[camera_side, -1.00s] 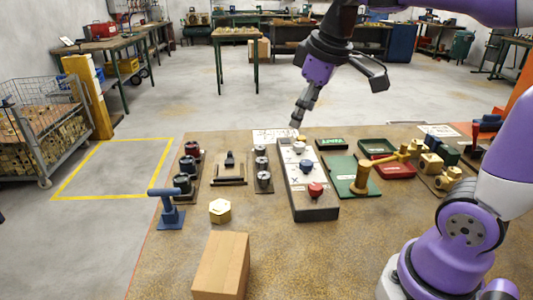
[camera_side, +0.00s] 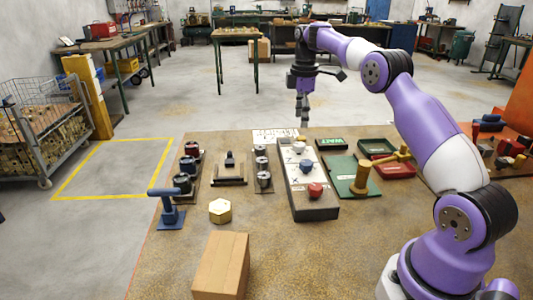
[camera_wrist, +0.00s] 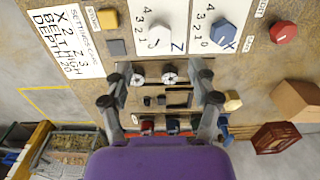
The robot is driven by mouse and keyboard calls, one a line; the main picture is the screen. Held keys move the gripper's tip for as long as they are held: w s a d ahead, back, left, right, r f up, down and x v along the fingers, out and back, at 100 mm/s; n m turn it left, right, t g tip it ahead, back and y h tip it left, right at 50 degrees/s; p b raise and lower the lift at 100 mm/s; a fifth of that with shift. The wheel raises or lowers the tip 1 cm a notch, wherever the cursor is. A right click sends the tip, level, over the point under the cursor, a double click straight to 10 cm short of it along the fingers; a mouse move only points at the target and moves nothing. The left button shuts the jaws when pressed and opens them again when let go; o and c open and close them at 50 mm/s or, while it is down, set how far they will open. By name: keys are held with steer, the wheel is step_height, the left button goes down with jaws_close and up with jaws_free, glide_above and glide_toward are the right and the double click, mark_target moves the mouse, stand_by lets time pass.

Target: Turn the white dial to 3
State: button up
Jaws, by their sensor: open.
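The white dial (camera_side: 299,147) sits at the far end of a grey panel (camera_side: 305,207) on the bench. In the wrist view the white dial (camera_wrist: 160,38) is on a white plate marked Z with the numbers 0 to 4. Its exact setting is too small to read. My gripper (camera_side: 304,124) points down above the far end of the panel, apart from the dial. In the wrist view my gripper (camera_wrist: 163,78) is open and empty, with its fingers wide apart. A settings card (camera_wrist: 67,43) reads X 2, Z 3.
The blue dial (camera_side: 306,165) and red knob (camera_side: 315,190) are nearer on the same panel. A cardboard box (camera_side: 220,266) is in front.

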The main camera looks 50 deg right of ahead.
mark_target(299, 144)
step_height(299, 144, down, 8)
steer(key=shift+r, duration=0.1)
jaws_close()
